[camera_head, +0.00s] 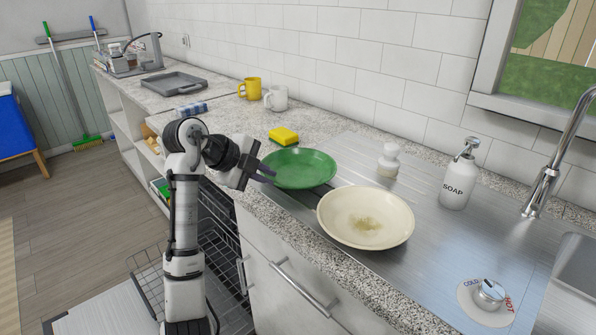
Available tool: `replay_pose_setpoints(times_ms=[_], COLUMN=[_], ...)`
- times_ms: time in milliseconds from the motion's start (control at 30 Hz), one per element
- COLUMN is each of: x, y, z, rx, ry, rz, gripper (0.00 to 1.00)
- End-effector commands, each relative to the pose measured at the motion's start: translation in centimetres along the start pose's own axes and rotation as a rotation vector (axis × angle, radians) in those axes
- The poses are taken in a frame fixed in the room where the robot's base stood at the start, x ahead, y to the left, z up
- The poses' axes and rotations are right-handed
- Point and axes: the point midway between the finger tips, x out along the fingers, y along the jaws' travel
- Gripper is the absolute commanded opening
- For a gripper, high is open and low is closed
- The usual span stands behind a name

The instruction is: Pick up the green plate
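The green plate (300,168) lies on the counter beside the sink, at the middle of the head view. It is round and shallow, and its inside looks empty. My gripper (268,174) is at the plate's left rim, with its dark fingers pointing right toward it. The fingertips overlap the rim in the picture. I cannot tell whether they touch the plate or how far apart they are.
A cream plate (340,232) with a stain sits close to the right. A yellow sponge (284,136) lies behind the green plate. A white brush (388,160) and a soap bottle (457,182) stand farther right. An open dishwasher rack (150,285) is below.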

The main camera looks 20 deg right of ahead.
Motion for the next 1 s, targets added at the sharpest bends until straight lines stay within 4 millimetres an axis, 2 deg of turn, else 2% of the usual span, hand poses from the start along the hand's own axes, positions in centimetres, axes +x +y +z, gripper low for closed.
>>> replay_pose_setpoints(times_ms=[167, 500, 767, 867, 1000], x=[1.1, 5.6, 6.0, 6.0, 6.0], y=[0.0, 0.1, 0.1, 0.1, 0.1], z=[0.0, 0.4, 0.4, 0.4, 0.4], rx=[-0.002, -0.002, -0.001, -0.001, -0.001], ry=[0.001, 0.001, -0.001, -0.001, -0.001], rz=[0.000, 0.000, -0.002, -0.002, -0.002], gripper=[0.09, 0.09, 0.09, 0.00, 0.00])
